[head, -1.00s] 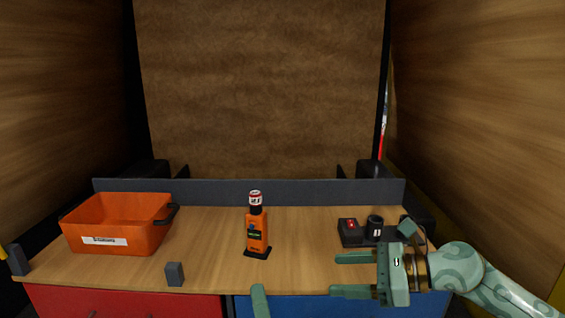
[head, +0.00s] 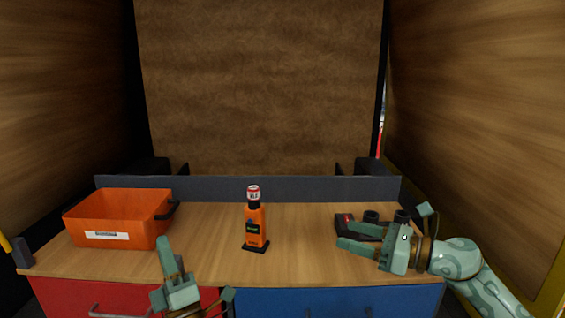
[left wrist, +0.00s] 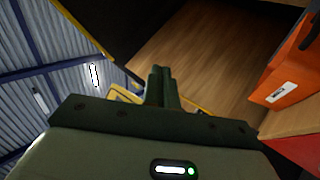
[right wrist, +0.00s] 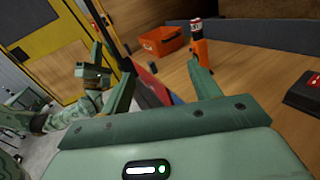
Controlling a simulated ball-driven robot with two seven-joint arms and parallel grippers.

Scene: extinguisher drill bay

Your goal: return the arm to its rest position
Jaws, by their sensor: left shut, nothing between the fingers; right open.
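My left gripper (head: 166,243) is shut and empty, pointing up in front of the counter's front edge at left of centre in the head view. Its closed fingers also show in the left wrist view (left wrist: 161,72). My right gripper (head: 343,234) is open and empty, pointing left over the right part of the counter. In the right wrist view its fingers are spread (right wrist: 141,55), with nothing between them being held. An orange bottle-like unit (head: 255,225) with a red-and-white top stands upright on a dark base mid-counter, apart from both grippers.
An orange bin (head: 118,235) stands on the counter's left. A dark box (head: 345,219) and dark cylinders (head: 371,216) sit behind my right gripper, partly hidden. A low grey ledge (head: 230,189) backs the counter. Wooden walls stand either side. The counter between bin and orange unit is clear.

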